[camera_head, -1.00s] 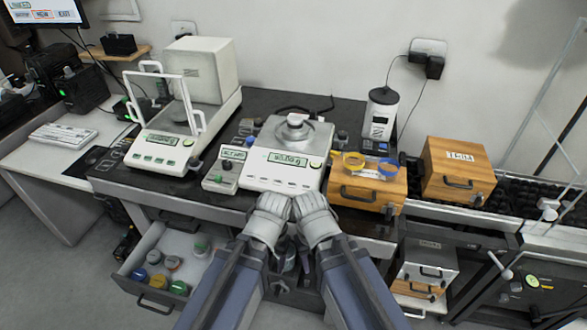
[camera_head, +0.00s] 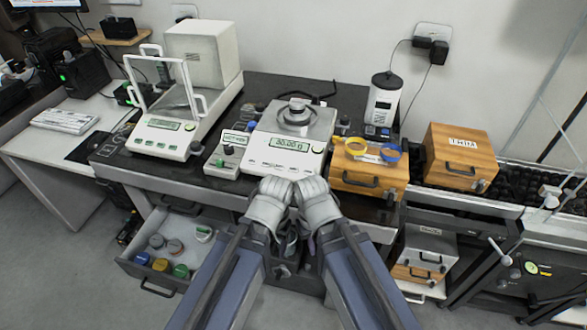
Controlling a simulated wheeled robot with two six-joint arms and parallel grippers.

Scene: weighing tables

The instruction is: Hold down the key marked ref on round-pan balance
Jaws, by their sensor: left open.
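The middle balance (camera_head: 266,157) is white, with a round metal piece (camera_head: 296,112) on its grey top and a lit display (camera_head: 290,144). Its front has a round pale key (camera_head: 317,146) right of the display and small markings below, too small to read; I cannot make out ref. My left gripper (camera_head: 276,184) is open just in front of this balance's front edge. My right gripper (camera_head: 307,184) is close beside it; its jaw opening does not show clearly. Neither gripper visibly presses a key.
Another balance with a framed shield (camera_head: 151,138) stands left, with a small key box (camera_head: 222,160) between. An open drawer (camera_head: 128,264) with coloured-lid jars juts out low left.

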